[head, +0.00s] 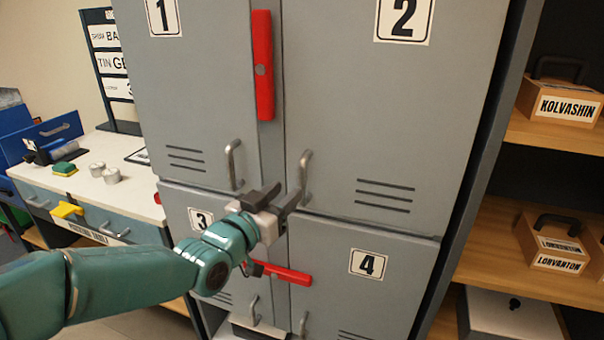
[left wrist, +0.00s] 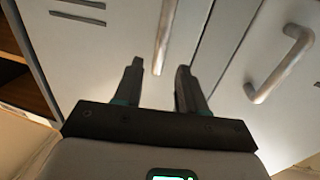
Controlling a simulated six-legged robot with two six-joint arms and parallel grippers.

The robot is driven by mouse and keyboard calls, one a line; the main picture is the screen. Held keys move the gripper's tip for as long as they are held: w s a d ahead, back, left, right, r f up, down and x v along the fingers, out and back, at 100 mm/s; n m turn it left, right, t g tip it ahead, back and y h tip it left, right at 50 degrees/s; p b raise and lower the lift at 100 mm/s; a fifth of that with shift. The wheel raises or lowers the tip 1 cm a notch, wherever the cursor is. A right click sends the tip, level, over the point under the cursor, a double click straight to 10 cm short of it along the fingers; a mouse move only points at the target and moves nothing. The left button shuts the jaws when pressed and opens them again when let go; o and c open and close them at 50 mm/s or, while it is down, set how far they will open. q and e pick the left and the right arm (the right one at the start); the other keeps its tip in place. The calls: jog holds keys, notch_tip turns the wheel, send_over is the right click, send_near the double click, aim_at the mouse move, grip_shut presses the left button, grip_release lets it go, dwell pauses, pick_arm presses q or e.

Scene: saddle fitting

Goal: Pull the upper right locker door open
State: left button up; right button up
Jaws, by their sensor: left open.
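The upper right locker door (head: 390,120), marked 2, is grey and looks shut. Its upright metal handle (head: 305,178) is near the door's lower left corner. My left gripper (head: 277,193) is open at the lower end of this handle. In the left wrist view the handle (left wrist: 165,38) shows between the two spread fingers (left wrist: 160,72); I cannot tell how deep it is between them. A red bar (head: 263,65) stands upright on the strip between doors 1 and 2, not across door 2. My right gripper is not in view.
Door 1's handle (head: 233,165) is close on the left, also in the left wrist view (left wrist: 282,65). A second red bar (head: 280,272) lies across the lower doors, just below my gripper. Shelves with boxes (head: 560,100) stand right; a workbench (head: 110,195) stands left.

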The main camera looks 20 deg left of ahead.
aim_at(300, 179)
pick_arm(q)
jog(key=p+x, duration=0.1)
jog(key=x, duration=0.7)
jog(key=shift+s, duration=0.1)
grip_shut()
